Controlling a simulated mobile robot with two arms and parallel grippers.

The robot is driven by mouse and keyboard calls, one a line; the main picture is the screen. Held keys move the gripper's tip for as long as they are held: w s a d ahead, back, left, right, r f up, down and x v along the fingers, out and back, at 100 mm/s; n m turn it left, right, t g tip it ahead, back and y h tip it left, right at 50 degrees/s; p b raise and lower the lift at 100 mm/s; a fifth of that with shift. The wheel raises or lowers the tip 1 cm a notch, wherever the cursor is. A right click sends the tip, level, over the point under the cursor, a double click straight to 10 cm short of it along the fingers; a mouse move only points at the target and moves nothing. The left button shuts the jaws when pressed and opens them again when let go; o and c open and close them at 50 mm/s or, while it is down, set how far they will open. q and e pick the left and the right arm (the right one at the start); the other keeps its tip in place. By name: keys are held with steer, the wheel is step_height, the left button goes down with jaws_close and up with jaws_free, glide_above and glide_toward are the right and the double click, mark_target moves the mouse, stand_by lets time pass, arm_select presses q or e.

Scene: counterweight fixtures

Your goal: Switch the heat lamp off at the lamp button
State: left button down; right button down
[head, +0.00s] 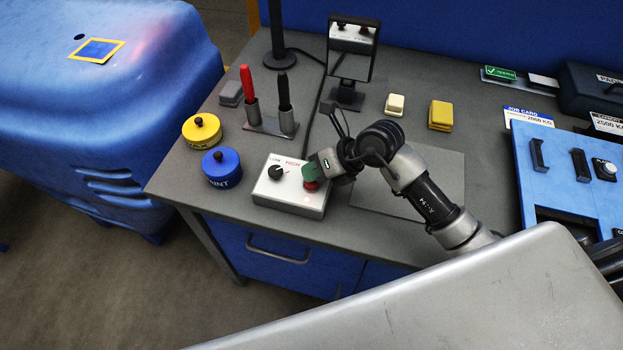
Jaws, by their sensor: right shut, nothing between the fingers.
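The lamp control box (290,198) is a white box near the table's front edge. It has a black knob (276,172) between LOW and HIGH marks. At its right end a red button (311,185) shows partly, under a green part. My right gripper (312,175) is shut and empty, with its tip over the button; I cannot tell whether it touches. A black pole on a round base (278,60), perhaps the heat lamp's stand, rises at the back; no lamp head shows. A reddish glow lies on the blue body panel (150,90) at left. My left gripper is not in view.
Yellow (201,132) and blue (221,168) round pots stand left of the box. A holder with red and black pens (270,124) and a mirror (352,50) stand behind it. A blue panel with handles (560,175) is at right.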

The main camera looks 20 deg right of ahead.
steer(key=shift+f, duration=0.2)
steer(key=shift+r, duration=0.1)
steer(key=shift+r+p, duration=0.45)
steer(key=shift+r, duration=0.1)
step_height(320, 180, up, 6)
steer(key=p, duration=0.5)
stand_by(0.7)
